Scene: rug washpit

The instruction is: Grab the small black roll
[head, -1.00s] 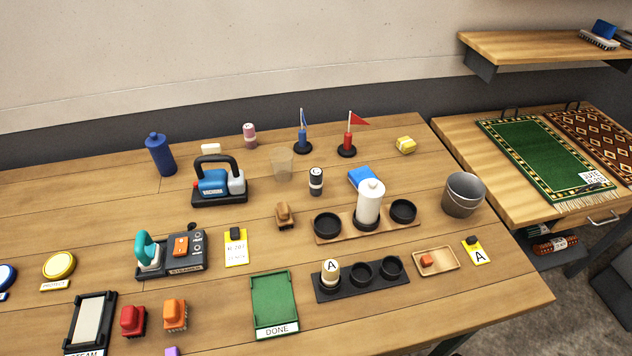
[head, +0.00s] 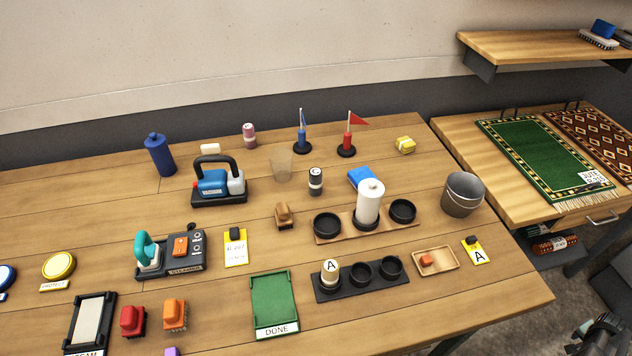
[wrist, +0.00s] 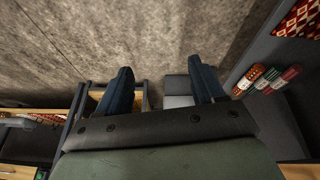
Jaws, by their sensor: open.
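The small black roll (head: 315,181) appears to be the upright black cylinder with a white band and a letter on its top, standing mid-table in the head view. It stands apart from its neighbours. My gripper (wrist: 161,88) shows in the wrist view with its two dark fingers wide apart and nothing between them. It hangs over the grey floor, off the table. Part of my arm shows at the bottom right corner of the head view, far from the roll. The roll is not in the wrist view.
A clear cup (head: 281,164) stands left of the roll and a blue block (head: 360,178) lies right of it. A grey bucket (head: 462,195) stands near the table's right edge.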

